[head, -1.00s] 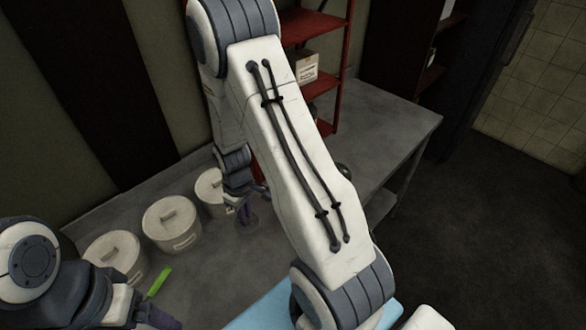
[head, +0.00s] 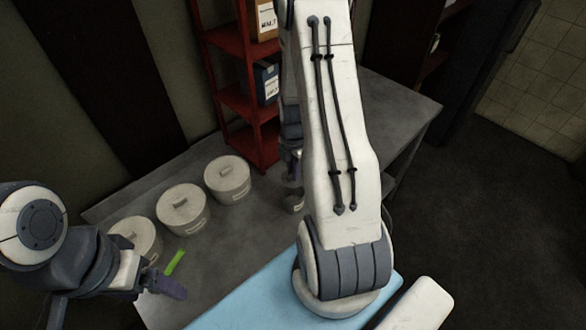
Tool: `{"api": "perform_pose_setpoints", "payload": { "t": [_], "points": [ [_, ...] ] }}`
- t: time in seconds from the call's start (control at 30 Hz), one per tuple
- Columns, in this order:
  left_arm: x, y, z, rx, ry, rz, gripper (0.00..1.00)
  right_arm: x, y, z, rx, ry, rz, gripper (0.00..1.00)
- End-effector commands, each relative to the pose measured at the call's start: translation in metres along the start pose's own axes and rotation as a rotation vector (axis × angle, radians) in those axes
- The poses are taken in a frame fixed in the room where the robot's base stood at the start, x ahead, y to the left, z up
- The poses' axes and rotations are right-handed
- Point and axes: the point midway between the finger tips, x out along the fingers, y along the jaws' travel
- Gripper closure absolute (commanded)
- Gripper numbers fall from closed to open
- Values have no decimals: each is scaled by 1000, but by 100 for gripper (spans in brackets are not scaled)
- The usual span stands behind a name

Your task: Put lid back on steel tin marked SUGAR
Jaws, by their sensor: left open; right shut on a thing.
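A small grey steel tin (head: 294,203) stands on the grey bench, partly covered by my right arm; I cannot read its marking. My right gripper (head: 291,176) is just above the tin in the picture, half hidden behind my arm link. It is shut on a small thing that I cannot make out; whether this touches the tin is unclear. My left gripper (head: 160,284) is open and empty over the bench front at left. No separate loose lid shows clearly.
Three pale lidded canisters (head: 183,209) stand in a row at the back left. A green strip (head: 174,262) lies near my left gripper. A red shelf (head: 240,103) with boxes stands behind. A light blue surface (head: 265,304) is in front. The bench's right end (head: 400,110) looks clear.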

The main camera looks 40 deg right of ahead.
Motion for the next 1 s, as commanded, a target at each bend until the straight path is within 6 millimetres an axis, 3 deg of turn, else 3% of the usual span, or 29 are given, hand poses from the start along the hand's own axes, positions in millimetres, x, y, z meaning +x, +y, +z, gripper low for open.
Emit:
{"api": "perform_pose_setpoints", "payload": {
  "t": [0.6, 1.0],
  "points": [
    [46, -3, 2, -8, 0, 0, 16, 56, 0, 0, 2, 0, 1, 100],
    [48, -3, 3, -9, 0, 0, 16, 60, 0, 0, 2, 0, 1, 100]
  ]
}}
